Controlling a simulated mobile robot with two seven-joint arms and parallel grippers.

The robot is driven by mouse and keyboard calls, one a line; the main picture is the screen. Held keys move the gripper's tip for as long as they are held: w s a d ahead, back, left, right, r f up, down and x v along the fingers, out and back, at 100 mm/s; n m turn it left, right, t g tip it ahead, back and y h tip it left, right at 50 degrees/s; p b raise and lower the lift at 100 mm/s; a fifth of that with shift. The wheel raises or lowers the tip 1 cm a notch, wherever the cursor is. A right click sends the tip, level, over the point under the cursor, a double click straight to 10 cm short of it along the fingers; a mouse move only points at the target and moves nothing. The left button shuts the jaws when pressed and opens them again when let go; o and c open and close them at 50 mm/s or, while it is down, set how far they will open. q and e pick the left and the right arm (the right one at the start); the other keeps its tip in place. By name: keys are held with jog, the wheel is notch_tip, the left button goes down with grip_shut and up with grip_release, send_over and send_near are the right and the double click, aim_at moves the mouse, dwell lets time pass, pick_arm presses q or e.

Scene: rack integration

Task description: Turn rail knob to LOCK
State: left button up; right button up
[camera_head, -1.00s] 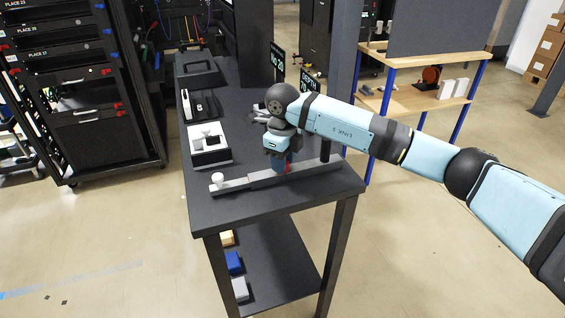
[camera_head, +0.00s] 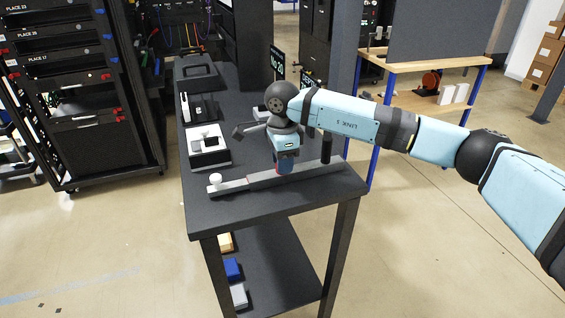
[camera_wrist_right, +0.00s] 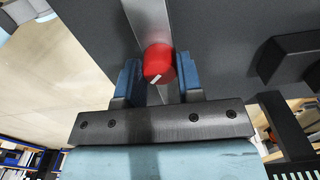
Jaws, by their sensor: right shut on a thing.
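The rail (camera_head: 235,184) is a long grey bar lying on the dark table, with a white knob (camera_head: 215,179) at its left end and a black upright handle (camera_head: 326,147) near its right end. My right gripper (camera_head: 284,170) points down over the middle of the rail. In the right wrist view, the red knob (camera_wrist_right: 158,62) with a short white mark sits on the rail (camera_wrist_right: 147,18) between the two blue fingers of my right gripper (camera_wrist_right: 159,80), which is shut on it. In the head view the red knob is mostly hidden by the gripper. My left gripper is not in view.
The dark table (camera_head: 220,210) also holds a white-and-black fixture (camera_head: 208,158), another black-and-white fixture (camera_head: 198,108) and a black tray (camera_head: 196,75) along its left side. A server rack (camera_head: 85,150) stands at the left. A wooden shelf unit (camera_head: 410,107) stands behind my right arm.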

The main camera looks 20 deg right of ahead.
jog(key=shift+n, duration=0.4)
jog(key=o, duration=0.9)
pick_arm(q)
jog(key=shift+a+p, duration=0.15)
jog(key=shift+p, duration=0.4)
pick_arm(e)
notch_tip(320, 180, up, 14)
jog(key=shift+f, duration=0.1)
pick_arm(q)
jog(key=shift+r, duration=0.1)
